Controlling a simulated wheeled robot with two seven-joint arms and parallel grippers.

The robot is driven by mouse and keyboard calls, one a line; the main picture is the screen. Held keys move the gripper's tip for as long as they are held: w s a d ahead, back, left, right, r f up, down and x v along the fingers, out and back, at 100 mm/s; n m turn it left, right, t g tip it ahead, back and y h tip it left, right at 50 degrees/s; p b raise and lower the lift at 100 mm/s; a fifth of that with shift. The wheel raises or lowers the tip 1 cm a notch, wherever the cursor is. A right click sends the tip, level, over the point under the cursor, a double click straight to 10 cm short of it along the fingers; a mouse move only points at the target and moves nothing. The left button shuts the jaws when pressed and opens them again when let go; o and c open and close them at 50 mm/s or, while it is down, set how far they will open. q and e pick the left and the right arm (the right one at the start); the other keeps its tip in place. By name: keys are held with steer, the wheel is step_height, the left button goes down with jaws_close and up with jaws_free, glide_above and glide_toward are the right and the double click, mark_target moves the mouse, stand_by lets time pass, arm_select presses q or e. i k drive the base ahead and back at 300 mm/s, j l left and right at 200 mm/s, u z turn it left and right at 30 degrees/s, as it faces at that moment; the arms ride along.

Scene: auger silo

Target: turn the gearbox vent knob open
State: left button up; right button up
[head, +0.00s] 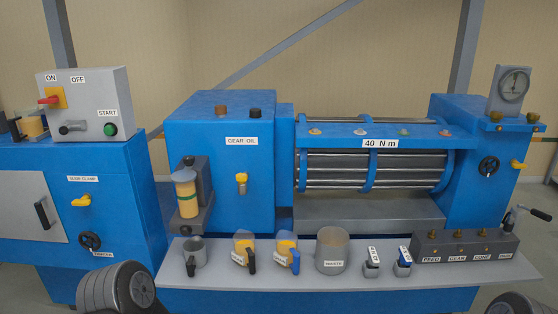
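A yellow tap (241,180) is on the gearbox front. Dark rounded parts of my arms show at the bottom left and bottom right edges. Neither of my grippers is in view.
A grey shelf (215,280) in front holds several cups, jugs, a WASTE pot (332,250) and two small bottles. A grey manifold (465,247) stands at its right end. A switch box (85,104) is at left. The space above the gearbox top is clear.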

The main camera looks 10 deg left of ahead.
mark_target(242, 178)
steer(key=i+l, duration=0.15)
steer(key=l, duration=0.2)
steer(key=i+l+u, duration=0.1)
steer(key=l, duration=0.25)
steer(key=i+l, duration=0.2)
steer(key=l, duration=0.2)
steer(key=i+l+u, duration=0.1)
steer(key=l, duration=0.25)
